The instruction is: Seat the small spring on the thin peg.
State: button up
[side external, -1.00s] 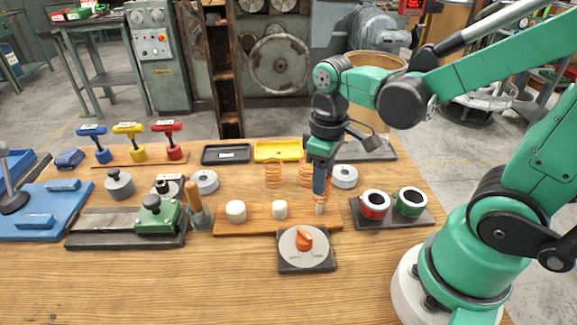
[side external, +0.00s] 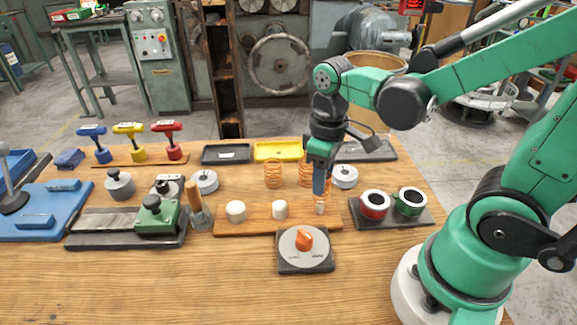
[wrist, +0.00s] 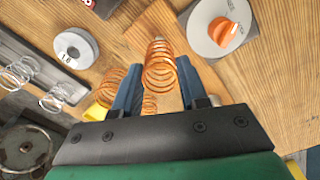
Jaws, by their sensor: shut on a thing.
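An orange wire spring (wrist: 160,68) stands between my gripper's two blue fingers (wrist: 158,72) in the wrist view, and they are shut on it. In the side view my gripper (side external: 320,190) points down directly above the thin peg (side external: 320,209), at the right end of a wooden peg board (side external: 300,219). The fingers largely hide the held spring there. A pale tip shows at the spring's far end in the wrist view. I cannot tell how far the coil is around the peg. The medium peg (side external: 280,209) and thick peg (side external: 235,211) are bare.
Larger orange springs (side external: 273,174) stand behind the board. A dial with an orange knob (side external: 304,241) lies in front. Red and green ringed cups (side external: 391,203) sit close on the right. A grey disc (side external: 344,176) is behind my gripper. The front of the table is clear.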

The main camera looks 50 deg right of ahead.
jog(key=shift+f, duration=1.8)
dwell(1.1)
jog(key=o, duration=1.3)
jog(key=shift+o, duration=0.2)
jog(key=shift+r, duration=0.15)
jog(key=shift+r, duration=5.5)
